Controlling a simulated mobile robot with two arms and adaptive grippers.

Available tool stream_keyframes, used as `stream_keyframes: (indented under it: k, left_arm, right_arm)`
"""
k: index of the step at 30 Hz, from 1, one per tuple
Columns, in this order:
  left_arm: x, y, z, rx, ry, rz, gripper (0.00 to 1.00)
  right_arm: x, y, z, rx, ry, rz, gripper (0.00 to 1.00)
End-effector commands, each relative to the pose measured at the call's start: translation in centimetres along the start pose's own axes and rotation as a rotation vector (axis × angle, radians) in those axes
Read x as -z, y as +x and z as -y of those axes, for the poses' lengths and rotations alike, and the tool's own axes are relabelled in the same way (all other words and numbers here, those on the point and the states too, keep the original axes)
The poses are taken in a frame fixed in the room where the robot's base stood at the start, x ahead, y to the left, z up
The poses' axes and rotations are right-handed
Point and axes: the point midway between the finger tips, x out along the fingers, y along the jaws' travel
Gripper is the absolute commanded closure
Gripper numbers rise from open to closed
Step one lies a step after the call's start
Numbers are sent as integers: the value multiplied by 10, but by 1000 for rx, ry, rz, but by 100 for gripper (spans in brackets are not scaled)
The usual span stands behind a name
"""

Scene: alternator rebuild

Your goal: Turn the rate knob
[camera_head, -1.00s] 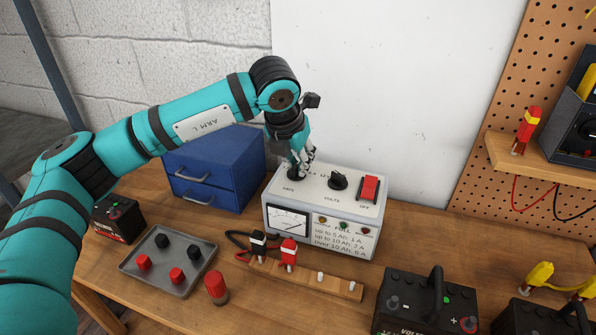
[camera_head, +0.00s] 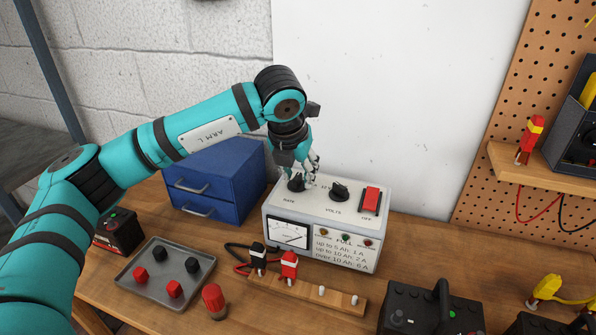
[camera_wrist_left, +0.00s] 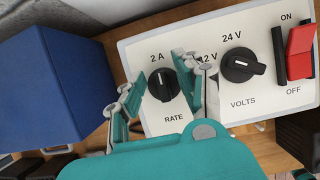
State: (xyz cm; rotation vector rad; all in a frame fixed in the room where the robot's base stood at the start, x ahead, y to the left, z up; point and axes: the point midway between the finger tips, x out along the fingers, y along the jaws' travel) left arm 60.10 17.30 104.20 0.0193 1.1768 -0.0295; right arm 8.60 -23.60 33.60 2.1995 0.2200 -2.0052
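The rate knob (camera_head: 296,183) is a black round knob at the left of the charger's sloping white top panel. In the left wrist view the knob (camera_wrist_left: 163,85) sits above the word RATE, with 2 A printed at its upper left and 12 V to its right. Its pale mark seems to point up toward 2 A. My left gripper (camera_head: 307,163) hangs just over the knob. In the wrist view the left gripper's (camera_wrist_left: 163,80) fingers are spread on both sides of the knob, with gaps between. My right gripper is out of view.
The charger (camera_head: 345,248) also carries a volts knob (camera_head: 339,191) and a red switch (camera_head: 371,200). A blue drawer box (camera_head: 235,170) stands close on the left. In front are a clamp rail (camera_head: 340,300), a tray (camera_head: 130,275) and a battery (camera_head: 405,305).

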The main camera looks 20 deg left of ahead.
Motion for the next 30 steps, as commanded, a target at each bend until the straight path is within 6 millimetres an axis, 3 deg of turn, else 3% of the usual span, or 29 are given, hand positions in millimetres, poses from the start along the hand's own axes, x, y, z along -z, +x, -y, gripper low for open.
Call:
stream_keyframes:
  k: [7,11,22,30]
  left_arm:
    - [0,-1,0,0,1,-1,65]
    - [0,-12,0,1,1,1,65]
    - [-1,-87,0,2,1,3,65]
    - [0,-117,0,0,0,1,65]
  right_arm:
    - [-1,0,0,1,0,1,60]
    - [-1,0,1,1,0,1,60]
    - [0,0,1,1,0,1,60]
    - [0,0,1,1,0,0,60]
